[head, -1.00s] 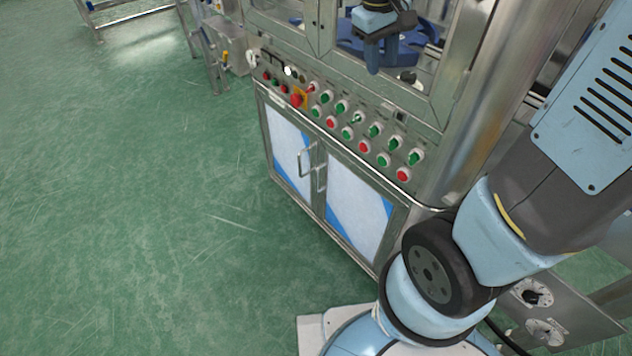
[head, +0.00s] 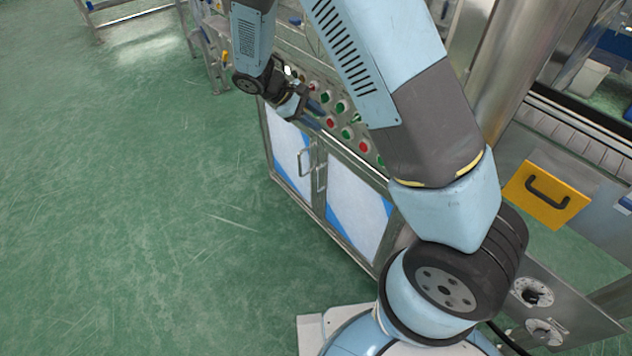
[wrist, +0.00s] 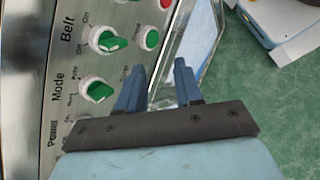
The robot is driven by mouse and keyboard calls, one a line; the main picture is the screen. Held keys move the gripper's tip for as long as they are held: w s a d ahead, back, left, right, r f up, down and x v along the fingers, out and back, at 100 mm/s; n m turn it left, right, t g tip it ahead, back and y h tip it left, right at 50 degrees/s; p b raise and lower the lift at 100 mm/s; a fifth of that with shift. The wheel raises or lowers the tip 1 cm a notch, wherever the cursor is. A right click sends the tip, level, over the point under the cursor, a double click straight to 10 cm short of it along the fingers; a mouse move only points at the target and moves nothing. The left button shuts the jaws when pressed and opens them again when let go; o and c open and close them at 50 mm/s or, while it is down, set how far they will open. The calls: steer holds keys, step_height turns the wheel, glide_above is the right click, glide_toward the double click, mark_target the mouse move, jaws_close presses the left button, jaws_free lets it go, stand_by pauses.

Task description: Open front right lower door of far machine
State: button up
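The machine's right lower door (head: 357,205) is a pale panel with blue corners in a metal frame, and it looks shut. Its upright bar handle (head: 321,176) is at the door's left edge, beside the left door's handle (head: 303,160). My gripper (head: 318,103) is in front of the control panel, above the doors and apart from the handle. In the wrist view, my gripper (wrist: 160,82) has two blue fingers spread with an empty gap. A slanted pale door panel (wrist: 198,38) shows beyond them; which door it is, I cannot tell.
The control panel (head: 340,105) has several green and red knobs close to my gripper. Its switches (wrist: 105,42) also show in the wrist view. The green floor (head: 130,220) left of the doors is clear. A yellow panel with a black handle (head: 547,190) stands right.

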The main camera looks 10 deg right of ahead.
steer(key=a+f+n+t+h, duration=0.2)
steer(key=a+f+n, duration=0.1)
steer(key=f, duration=0.6)
steer(key=a+f+n+t+h, duration=0.2)
steer(key=a+f+n, duration=0.1)
steer(key=f, duration=0.5)
steer(key=n+t, duration=0.9)
glide_toward(317, 189)
step_height(317, 189, up, 5)
steer(key=s+a, duration=0.2)
steer(key=x, duration=1.3)
steer(key=shift+w+f, duration=0.25)
steer(key=shift+f, duration=0.1)
jaws_close()
